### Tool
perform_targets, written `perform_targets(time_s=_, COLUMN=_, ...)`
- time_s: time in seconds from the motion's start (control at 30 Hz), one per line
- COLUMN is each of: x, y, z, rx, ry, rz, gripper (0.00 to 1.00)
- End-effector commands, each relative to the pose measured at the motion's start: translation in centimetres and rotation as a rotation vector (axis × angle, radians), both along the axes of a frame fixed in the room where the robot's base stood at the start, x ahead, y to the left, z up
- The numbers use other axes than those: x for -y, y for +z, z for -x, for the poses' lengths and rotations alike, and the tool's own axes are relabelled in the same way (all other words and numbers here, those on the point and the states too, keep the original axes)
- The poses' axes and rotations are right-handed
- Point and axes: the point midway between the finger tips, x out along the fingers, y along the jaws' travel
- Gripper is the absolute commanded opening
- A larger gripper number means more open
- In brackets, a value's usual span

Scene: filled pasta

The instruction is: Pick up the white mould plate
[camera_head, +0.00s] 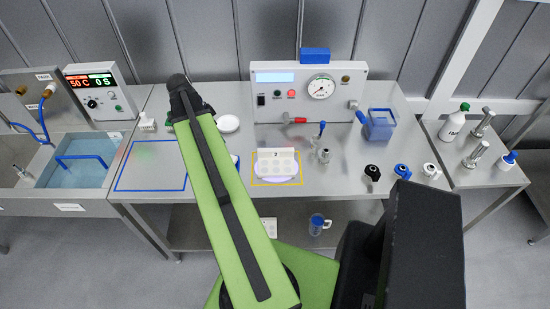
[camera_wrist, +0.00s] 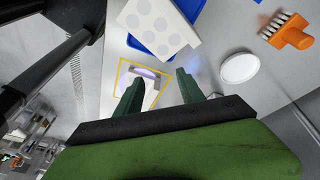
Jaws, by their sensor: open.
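A white plate with several round pale recesses (camera_wrist: 160,24), which looks like the mould plate, shows at the top of the wrist view. It lies over a blue tray (camera_wrist: 187,8). In the head view my green arm hides most of that spot, and only a bit of blue shows beside it. My gripper (camera_wrist: 162,80) is open and empty; its two green fingers point toward the plate and are apart from it in the picture. In the head view I cannot make out the gripper's fingers.
A white disc (camera_head: 228,123) and an orange brush (camera_wrist: 290,36) lie nearby. A gauge panel (camera_head: 309,91), blue container (camera_head: 379,124) and small fittings stand right. The blue-outlined area (camera_head: 151,190) looks clear.

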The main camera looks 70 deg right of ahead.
Motion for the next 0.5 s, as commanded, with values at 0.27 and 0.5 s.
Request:
perform_targets(time_s=0.27, x=9.1, y=2.4, z=11.6, rx=-0.012, ry=-0.584, rz=0.155, gripper=0.45)
perform_targets(time_s=0.5, x=9.4, y=1.5, z=12.3, rx=-0.012, ry=-0.610, rz=0.163, gripper=0.45)
